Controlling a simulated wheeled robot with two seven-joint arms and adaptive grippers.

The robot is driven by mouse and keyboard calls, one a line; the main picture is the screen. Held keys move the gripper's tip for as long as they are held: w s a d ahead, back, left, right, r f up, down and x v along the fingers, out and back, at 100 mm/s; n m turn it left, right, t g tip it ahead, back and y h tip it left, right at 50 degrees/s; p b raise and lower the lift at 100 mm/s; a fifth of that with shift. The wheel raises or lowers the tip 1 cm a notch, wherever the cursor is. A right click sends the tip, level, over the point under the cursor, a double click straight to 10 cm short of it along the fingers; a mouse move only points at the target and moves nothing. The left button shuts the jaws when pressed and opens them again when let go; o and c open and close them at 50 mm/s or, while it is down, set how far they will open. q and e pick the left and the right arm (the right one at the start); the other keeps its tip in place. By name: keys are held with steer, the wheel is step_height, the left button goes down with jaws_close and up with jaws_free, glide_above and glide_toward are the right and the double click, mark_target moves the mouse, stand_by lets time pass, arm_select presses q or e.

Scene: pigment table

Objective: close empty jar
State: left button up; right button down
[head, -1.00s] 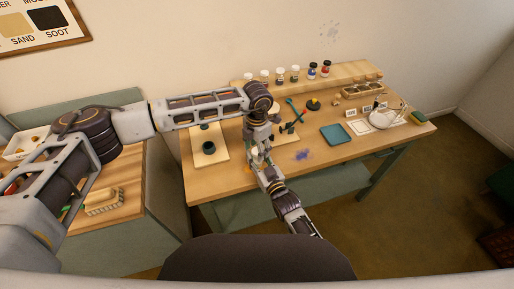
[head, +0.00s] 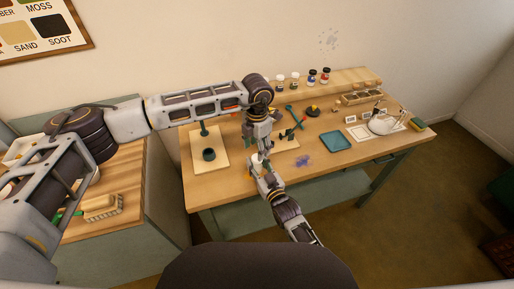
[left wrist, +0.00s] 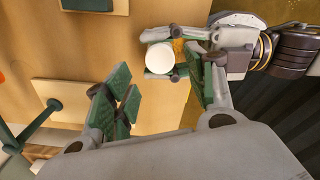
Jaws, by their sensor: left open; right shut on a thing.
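A small jar with a round white top (left wrist: 160,57) shows in the left wrist view between the fingers of my right gripper (left wrist: 172,52). I cannot tell whether the white top is a seated lid, and the jar's inside is hidden. My right gripper is shut on it. My left gripper (left wrist: 155,92) is open and empty, its green pads wide apart, with the jar beyond them near the right-hand finger. In the head view my left gripper (head: 261,143) is just above and behind my right gripper (head: 259,166), over the table's front; the jar is mostly hidden there.
Several pigment jars (head: 312,75) stand on the back shelf of the table (head: 230,190). A pale board with a dark round piece (head: 209,155) lies left. A teal tray (head: 334,141) and purple stain (head: 303,161) lie right of my grippers. A white mat (head: 361,133) lies far right.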

arm_select(q)
steer(key=shift+r, duration=0.1)
steer(key=shift+c, duration=0.4)
steer(key=shift+r, duration=1.65)
steer(key=shift+f, duration=0.1)
steer(key=shift+f, duration=3.95)
steer(key=c, duration=1.1)
steer(key=o, duration=1.2)
steer(key=shift+c, duration=0.2)
